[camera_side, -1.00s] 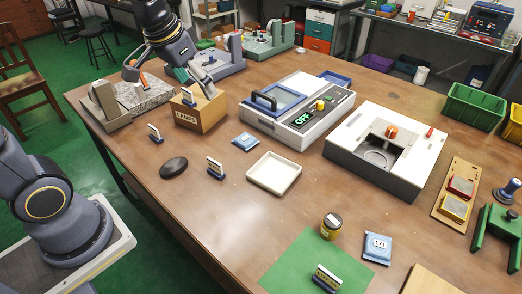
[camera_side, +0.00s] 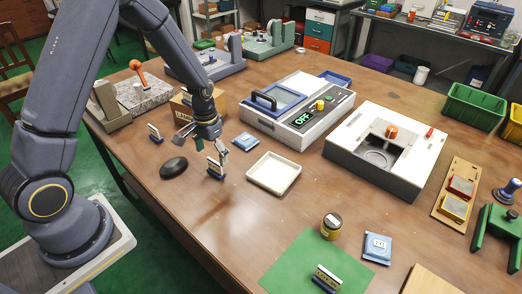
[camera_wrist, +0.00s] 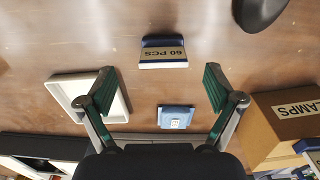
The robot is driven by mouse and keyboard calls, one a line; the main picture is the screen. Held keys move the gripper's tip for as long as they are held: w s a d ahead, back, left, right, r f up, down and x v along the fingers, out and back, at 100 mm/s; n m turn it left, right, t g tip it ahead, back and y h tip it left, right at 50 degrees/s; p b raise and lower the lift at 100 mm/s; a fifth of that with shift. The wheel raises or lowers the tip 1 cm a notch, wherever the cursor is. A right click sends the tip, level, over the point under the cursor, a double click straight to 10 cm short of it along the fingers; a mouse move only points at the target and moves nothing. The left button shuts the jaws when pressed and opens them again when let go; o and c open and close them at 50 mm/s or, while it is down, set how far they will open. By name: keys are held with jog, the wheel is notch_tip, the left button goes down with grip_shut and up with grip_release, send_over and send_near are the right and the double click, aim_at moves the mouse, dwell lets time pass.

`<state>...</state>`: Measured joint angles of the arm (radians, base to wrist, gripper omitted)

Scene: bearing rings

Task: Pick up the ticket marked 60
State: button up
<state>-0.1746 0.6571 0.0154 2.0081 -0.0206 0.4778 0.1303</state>
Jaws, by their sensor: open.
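The ticket marked 60 (camera_wrist: 163,55) reads "60 PCS" in the wrist view, upside down, in a dark blue holder. It stands on the brown table, and in the side view it (camera_side: 215,167) is beside the black oval object. My gripper (camera_wrist: 160,88) is open and empty, its two green-padded fingers spread wide. In the wrist view the ticket lies above the gap between the fingertips, roughly centred. In the side view my gripper (camera_side: 202,142) is just above and behind the ticket, partly overlapping it; I cannot tell the exact gap.
A black oval object (camera_side: 174,167), a white tray (camera_side: 273,174) and a blue packet (camera_side: 245,141) lie close around. The LAMPS box (camera_wrist: 285,118) stands behind, partly hidden by my arm in the side view. Other tickets stand at left (camera_side: 155,134) and on the green mat (camera_side: 326,277).

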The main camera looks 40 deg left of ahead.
aim_at(214, 161)
jog(key=f, duration=0.6)
jog(key=shift+w+a+f, duration=0.2)
jog(key=shift+w+f, duration=0.15)
jog(key=shift+c, duration=0.2)
jog(key=c, duration=1.2)
jog(key=shift+c, duration=0.2)
